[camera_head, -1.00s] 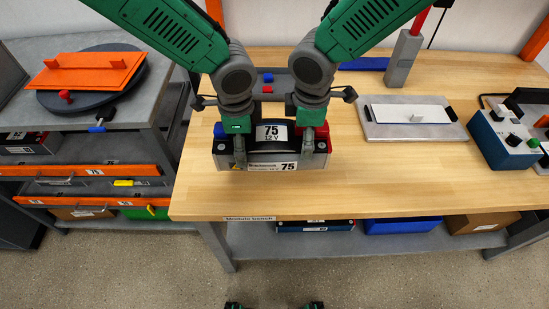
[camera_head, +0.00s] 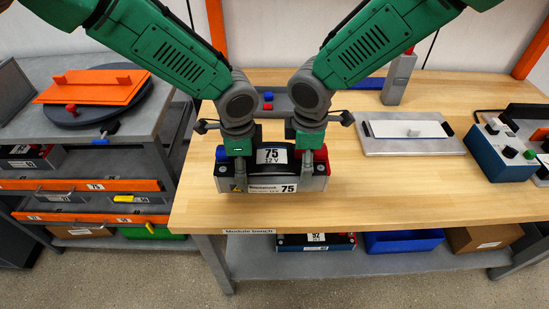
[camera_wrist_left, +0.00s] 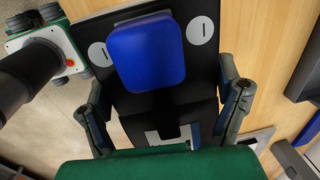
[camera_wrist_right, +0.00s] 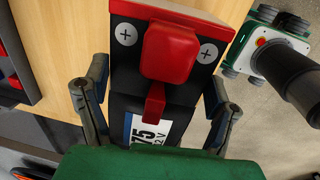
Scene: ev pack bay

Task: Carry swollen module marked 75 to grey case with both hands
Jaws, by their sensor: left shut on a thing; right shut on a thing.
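The module marked 75 (camera_head: 272,172) is a dark block with a bulging black top, white labels and a grey front, at the front of the wooden bench. I cannot tell whether it touches the bench. My left gripper (camera_head: 239,172) is shut on its left end, by the blue terminal cover (camera_wrist_left: 146,50). My right gripper (camera_head: 305,172) is shut on its right end, by the red terminal cover (camera_wrist_right: 169,52). Both wrist views show the fingers along the module's sides. No grey case can be made out for certain.
A grey plate with a white panel (camera_head: 408,129) and a blue control box (camera_head: 496,150) lie to the right on the bench (camera_head: 400,185). A round dark turntable with an orange plate (camera_head: 92,86) stands left. A blue bin (camera_head: 403,241) is on the shelf below.

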